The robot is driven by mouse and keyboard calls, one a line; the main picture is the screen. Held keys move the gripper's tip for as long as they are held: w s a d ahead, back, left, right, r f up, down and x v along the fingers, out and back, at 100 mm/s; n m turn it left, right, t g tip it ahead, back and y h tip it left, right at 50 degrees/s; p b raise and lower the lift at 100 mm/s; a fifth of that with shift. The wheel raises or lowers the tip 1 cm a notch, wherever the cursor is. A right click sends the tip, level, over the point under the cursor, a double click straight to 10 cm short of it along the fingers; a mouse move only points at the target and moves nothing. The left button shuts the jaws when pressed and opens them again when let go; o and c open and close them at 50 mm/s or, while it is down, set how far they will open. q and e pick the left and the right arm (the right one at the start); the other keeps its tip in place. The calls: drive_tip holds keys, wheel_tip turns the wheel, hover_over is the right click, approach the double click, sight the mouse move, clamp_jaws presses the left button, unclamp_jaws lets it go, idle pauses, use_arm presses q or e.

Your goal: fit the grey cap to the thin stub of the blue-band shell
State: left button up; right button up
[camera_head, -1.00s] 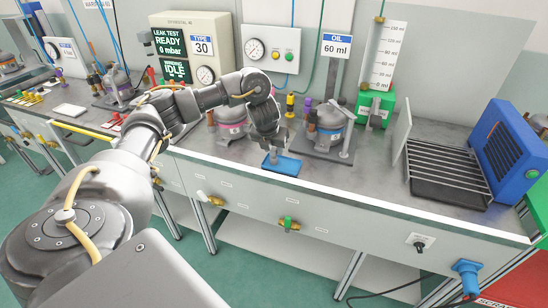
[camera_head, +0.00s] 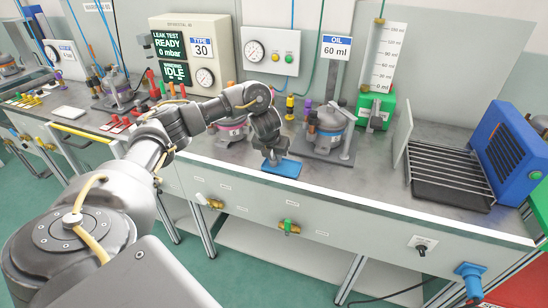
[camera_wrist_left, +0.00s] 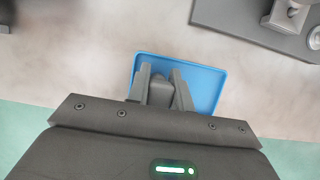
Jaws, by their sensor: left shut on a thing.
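My left gripper (camera_head: 272,160) points down at the small blue tray (camera_head: 284,170) near the bench's front edge. In the left wrist view its fingers (camera_wrist_left: 161,92) are shut on a small grey piece, the grey cap (camera_wrist_left: 161,86), with the tray (camera_wrist_left: 208,90) close below. The cap is hardly visible in the head view. The blue-band shell (camera_head: 330,124) stands on a grey plate right of and behind the gripper. Its thin stub is too small to pick out surely among its upright tubes. My right gripper is not in view.
A pink-band shell (camera_head: 232,128) stands left of and behind my gripper, partly behind my arm. A grey post (camera_head: 348,142) stands at the plate's front right. A wire rack (camera_head: 448,165) and a blue fan box (camera_head: 508,150) are farther right.

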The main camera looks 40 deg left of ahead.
use_arm(q)
wheel_tip(320, 180, up, 4)
drive_tip(key=shift+s+r+p, duration=0.1)
drive_tip(key=shift+r+p, duration=0.05)
drive_tip(key=shift+p, duration=0.75)
drive_tip(key=s+r+p, duration=0.2)
drive_tip(key=s+r, duration=0.2)
drive_tip(key=s, duration=0.3)
drive_tip(key=s+d+r+p, duration=0.1)
drive_tip(key=s+r+p, duration=0.2)
drive_tip(key=s, duration=0.3)
drive_tip(key=shift+v, duration=0.95)
drive_tip(key=shift+f, duration=0.1)
drive_tip(key=o, duration=0.3)
clamp_jaws()
